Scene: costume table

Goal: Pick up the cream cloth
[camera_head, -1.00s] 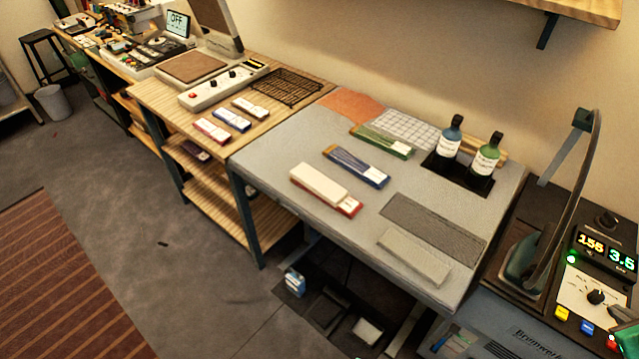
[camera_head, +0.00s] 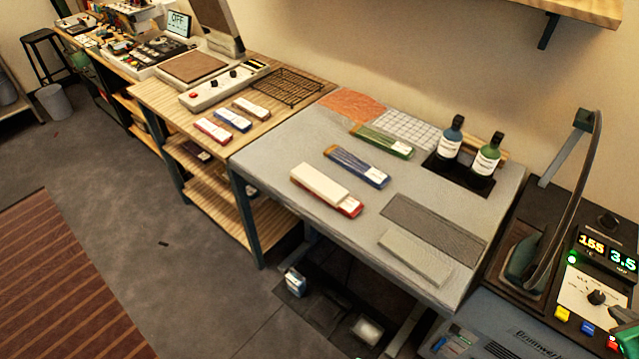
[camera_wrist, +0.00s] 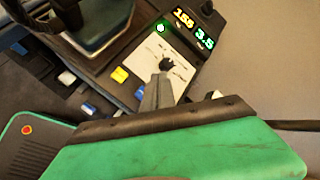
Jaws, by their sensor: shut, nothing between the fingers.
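The cream cloth (camera_head: 318,184) looks like a flat, narrow cream piece. It lies on a red packet (camera_head: 349,207) at the left front of the grey table (camera_head: 290,150) in the head view. My gripper (camera_wrist: 160,82) shows in the wrist view as narrow grey fingertips, shut and empty, above the control panel (camera_wrist: 180,68) of the machine on the right.
A blue packet (camera_head: 357,167) and a green packet (camera_head: 381,141) lie behind the cloth. Two bottles (camera_head: 451,138) stand at the back right. A dark grey mat (camera_head: 434,228) and a pale grey slab (camera_head: 414,258) lie at the right. A wall shelf (camera_head: 570,8) hangs above.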

